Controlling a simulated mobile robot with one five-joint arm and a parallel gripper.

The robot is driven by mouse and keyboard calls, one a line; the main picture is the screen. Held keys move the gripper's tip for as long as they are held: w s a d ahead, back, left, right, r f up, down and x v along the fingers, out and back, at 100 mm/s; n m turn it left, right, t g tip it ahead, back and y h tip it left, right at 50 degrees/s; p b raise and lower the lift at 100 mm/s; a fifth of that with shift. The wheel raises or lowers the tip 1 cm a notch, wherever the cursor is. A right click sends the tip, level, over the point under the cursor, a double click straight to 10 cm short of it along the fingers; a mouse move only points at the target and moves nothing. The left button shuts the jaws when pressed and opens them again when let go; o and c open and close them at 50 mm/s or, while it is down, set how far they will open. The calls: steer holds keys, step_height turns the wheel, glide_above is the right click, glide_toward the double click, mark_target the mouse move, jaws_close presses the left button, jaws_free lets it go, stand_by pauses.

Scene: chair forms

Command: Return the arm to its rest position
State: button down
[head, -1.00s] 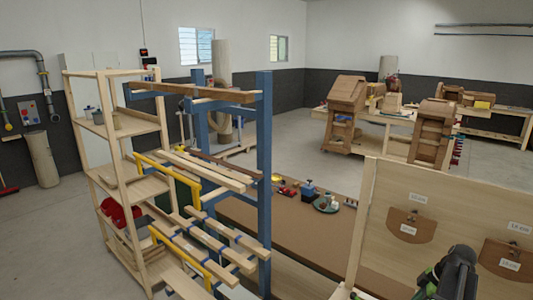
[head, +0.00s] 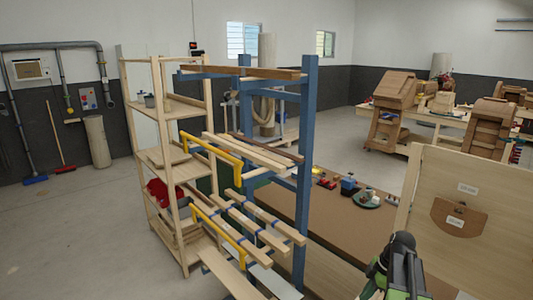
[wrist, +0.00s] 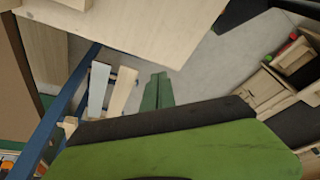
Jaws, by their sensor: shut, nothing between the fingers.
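My arm (head: 402,268), black and green, shows at the lower right of the head view, in front of a wooden panel. Its fingertips cannot be made out there. In the wrist view my gripper (wrist: 157,90) shows as two narrow green fingers lying side by side, shut and empty, beyond a broad black and green part of mine. The fingers point toward the grey floor and touch nothing that I can see.
A blue rack (head: 308,150) with wooden boards stands at centre, beside an open wooden shelf (head: 135,125). A brown-topped bench (head: 345,225) lies behind the rack. The upright panel (head: 490,240) is close on the right. Grey floor (head: 75,225) is open at left.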

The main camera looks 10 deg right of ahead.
steer(key=s+a+f+m+h+b, duration=0.1)
steer(key=a+f+m+b, duration=0.2)
steer(key=a+m, duration=0.4)
steer(key=a+f+m+g+h+b, duration=0.1)
steer(key=a+f+m, duration=0.4)
steer(key=a, duration=1.4)
steer(key=shift+s+a+f+m+h+b, duration=0.15)
steer(key=shift+s+a+m+h+b, duration=0.25)
steer(key=shift+m+h+b, duration=0.45)
